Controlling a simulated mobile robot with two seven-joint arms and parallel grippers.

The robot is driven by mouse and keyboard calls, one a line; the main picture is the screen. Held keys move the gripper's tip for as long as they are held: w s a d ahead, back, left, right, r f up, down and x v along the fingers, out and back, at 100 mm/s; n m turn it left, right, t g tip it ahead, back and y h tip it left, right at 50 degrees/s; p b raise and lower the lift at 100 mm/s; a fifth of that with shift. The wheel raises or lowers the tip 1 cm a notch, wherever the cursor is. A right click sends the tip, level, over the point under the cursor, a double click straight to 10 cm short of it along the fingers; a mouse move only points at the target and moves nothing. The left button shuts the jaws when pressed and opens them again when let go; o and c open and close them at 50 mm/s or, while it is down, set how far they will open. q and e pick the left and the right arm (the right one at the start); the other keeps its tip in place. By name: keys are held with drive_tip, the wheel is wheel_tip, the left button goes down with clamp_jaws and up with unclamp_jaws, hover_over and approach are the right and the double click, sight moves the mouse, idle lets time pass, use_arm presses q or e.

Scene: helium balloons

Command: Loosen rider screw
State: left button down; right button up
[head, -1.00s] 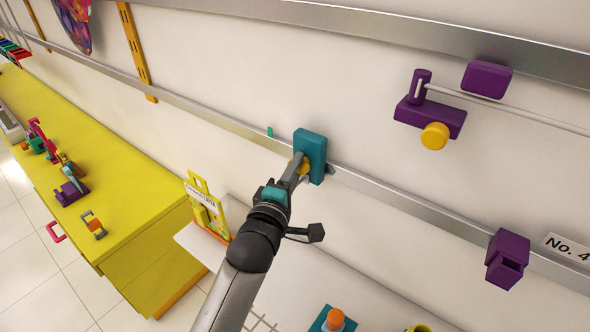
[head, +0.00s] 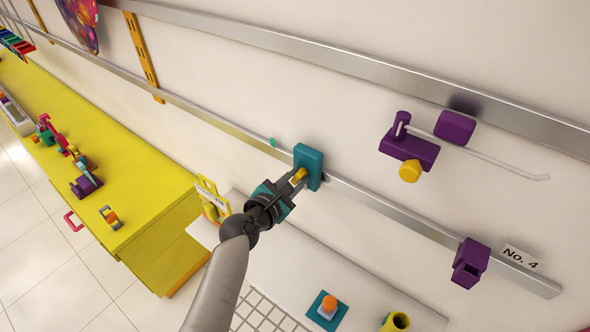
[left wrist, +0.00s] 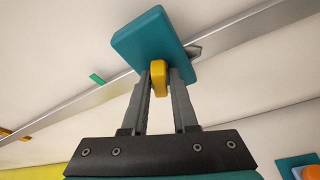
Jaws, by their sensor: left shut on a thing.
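The rider is a teal block (head: 309,163) on the lower metal rail (head: 352,192), with a yellow screw (head: 299,176) on its front. In the left wrist view the teal block (left wrist: 152,42) is at the top, and the yellow screw (left wrist: 158,78) stands between the two grey fingers. My left gripper (head: 292,184) is shut on the yellow screw; the fingertips (left wrist: 159,80) sit on either side of it, just below the block. The fingers hide part of the screw. My right gripper is not in view.
A purple holder (head: 408,150) with a yellow knob and a thin rod is on the wall at right. A purple block (head: 469,263) sits on the lower rail. Below are a teal base with an orange top (head: 328,306) and a yellow cabinet (head: 120,200) at left.

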use_arm(q)
drive_tip(key=shift+r+n+p, duration=0.25)
drive_tip(key=shift+n+p, duration=0.2)
drive_tip(key=shift+n, duration=0.25)
drive_tip(key=c, duration=0.8)
unclamp_jaws()
drive_tip(key=shift+f+b, duration=0.3)
drive_tip(key=shift+b, duration=0.1)
drive_tip(key=shift+c, duration=0.2)
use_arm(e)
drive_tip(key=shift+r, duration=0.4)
use_arm(q)
drive_tip(key=s+a, duration=0.1)
drive_tip(key=s, duration=0.1)
drive_tip(key=s+a+p, duration=0.2)
drive_tip(key=s+a, duration=0.1)
drive_tip(key=shift+s+a, duration=0.1)
drive_tip(key=shift+s, duration=0.25)
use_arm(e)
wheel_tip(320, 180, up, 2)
